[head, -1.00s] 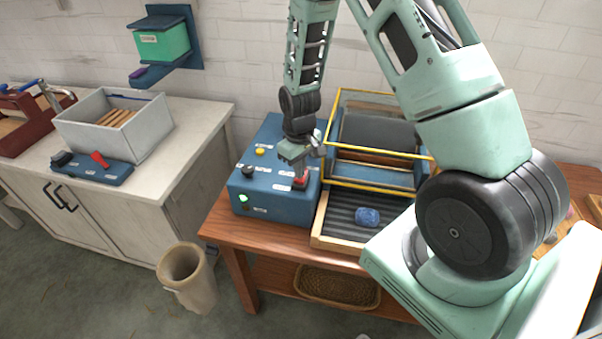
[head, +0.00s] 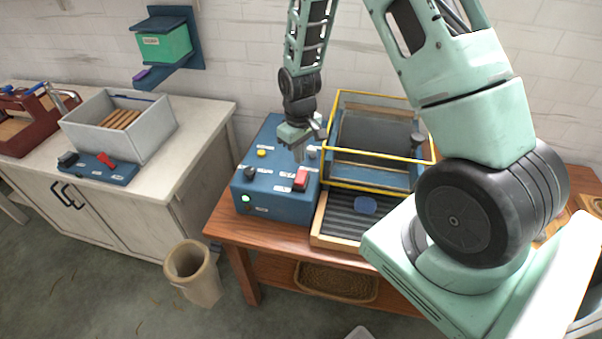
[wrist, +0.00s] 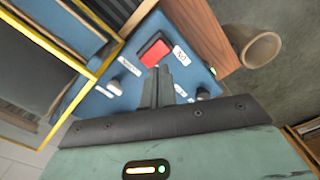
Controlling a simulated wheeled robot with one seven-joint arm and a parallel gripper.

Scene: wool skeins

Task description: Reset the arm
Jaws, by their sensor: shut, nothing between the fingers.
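My gripper (head: 299,156) is shut and empty, pointing down above the blue control box (head: 246,196) on the wooden bench. The box's red rocker switch (head: 300,180) lies just below the fingertips; a small gap seems to separate them, though contact is hard to judge. In the wrist view, my closed fingers (wrist: 157,76) point at the red switch (wrist: 153,49), which has a white label beside it. A green light (head: 245,198) glows on the box front.
A yellow-edged guard frame (head: 378,92) stands right of the box, close to my gripper. A ribbed tray (head: 345,226) before it holds a flat blue piece (head: 366,205). A bin (head: 192,275) stands on the floor. A grey crate (head: 150,140) sits on the left counter.

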